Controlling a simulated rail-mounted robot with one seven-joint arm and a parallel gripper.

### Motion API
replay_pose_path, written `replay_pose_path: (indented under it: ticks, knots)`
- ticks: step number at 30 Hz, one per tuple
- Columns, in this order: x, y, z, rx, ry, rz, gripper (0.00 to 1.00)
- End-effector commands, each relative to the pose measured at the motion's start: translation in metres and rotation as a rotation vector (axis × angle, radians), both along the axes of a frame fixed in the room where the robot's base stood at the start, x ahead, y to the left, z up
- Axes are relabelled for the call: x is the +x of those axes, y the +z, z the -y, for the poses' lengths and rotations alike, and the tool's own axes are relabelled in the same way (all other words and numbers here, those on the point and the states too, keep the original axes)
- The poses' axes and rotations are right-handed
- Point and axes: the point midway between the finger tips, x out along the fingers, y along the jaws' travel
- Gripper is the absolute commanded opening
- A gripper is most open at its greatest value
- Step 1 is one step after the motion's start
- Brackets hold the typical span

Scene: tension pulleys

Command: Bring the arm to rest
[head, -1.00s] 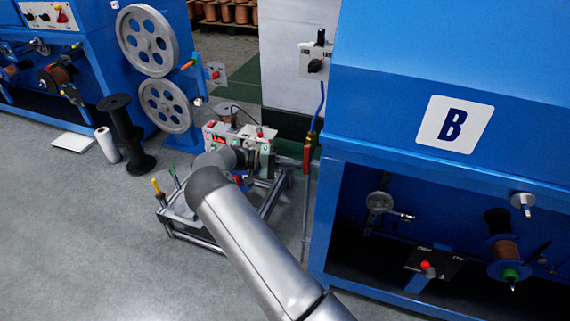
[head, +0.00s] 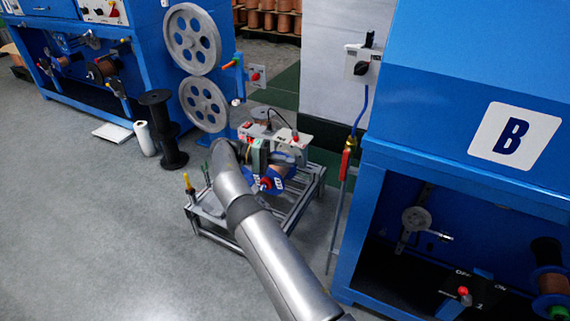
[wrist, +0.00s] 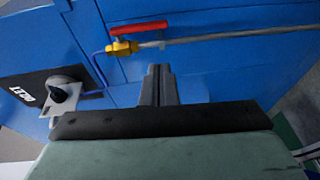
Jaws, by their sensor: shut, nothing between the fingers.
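My arm (head: 265,240) reaches up from the bottom of the head view over a low metal cart. Its far end is hard to separate there from the equipment on the cart. In the wrist view my gripper (wrist: 159,70) has its two dark fingers together, with nothing between them. The fingers point toward a blue panel and appear apart from it.
Blue machine B (head: 470,130) stands right of the arm. The cart (head: 215,229) is below it; a black spool (head: 168,130) stands left.

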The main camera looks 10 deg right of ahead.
Motion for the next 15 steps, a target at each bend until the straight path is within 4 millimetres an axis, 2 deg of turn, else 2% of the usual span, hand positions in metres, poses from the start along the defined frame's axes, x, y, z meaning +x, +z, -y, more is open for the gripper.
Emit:
replay_pose_path:
  ticks: [12, 15]
  knots:
    - [0.0001, 0.0003, -0.0003, -0.001, 0.0, 0.0, 0.0]
    - [-0.0001, 0.0077, 0.0039, 0.013, -0.007, 0.002, 0.0]
